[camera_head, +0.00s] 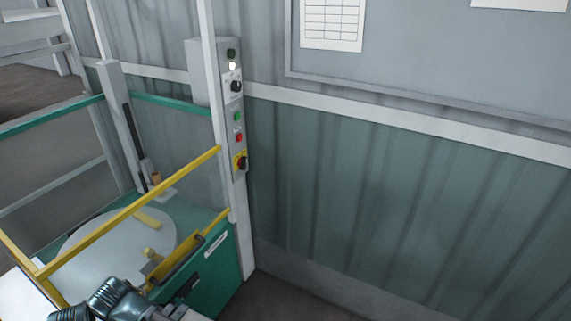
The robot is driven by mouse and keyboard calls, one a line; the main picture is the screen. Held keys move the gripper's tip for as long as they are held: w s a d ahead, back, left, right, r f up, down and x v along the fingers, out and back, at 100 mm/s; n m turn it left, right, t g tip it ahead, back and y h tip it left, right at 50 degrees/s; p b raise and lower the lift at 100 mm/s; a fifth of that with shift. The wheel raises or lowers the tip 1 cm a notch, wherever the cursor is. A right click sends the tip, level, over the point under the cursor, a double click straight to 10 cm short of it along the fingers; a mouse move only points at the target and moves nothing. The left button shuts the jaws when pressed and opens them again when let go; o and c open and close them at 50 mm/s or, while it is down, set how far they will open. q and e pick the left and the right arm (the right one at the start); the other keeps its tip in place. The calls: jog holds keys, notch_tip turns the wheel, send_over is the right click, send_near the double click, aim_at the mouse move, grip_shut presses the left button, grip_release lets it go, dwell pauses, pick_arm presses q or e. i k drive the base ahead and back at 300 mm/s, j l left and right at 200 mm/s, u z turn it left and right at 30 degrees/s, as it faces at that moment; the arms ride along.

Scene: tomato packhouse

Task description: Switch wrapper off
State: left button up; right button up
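The wrapper stands at the left, with a pale round turntable (115,245) on a green base (215,275) and a grey mast (122,130). Its control panel (226,150) is a narrow grey box on a post. From top to bottom it carries a black button (231,54), a white square (232,66), a black selector knob (236,86), a green button (237,116), a red button (239,137) and a red rotary switch on a yellow plate (240,162). The switch's exact setting is too small to tell. Part of my arm shows at the bottom left; neither gripper is in view.
Yellow rails (130,210) cross in front of the turntable, between my arm and the panel. A green-grey corrugated wall (400,200) fills the right, with a board (430,60) above. Floor right of the base is clear where visible.

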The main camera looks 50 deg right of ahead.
aim_at(241, 162)
jog(key=z, duration=1.3)
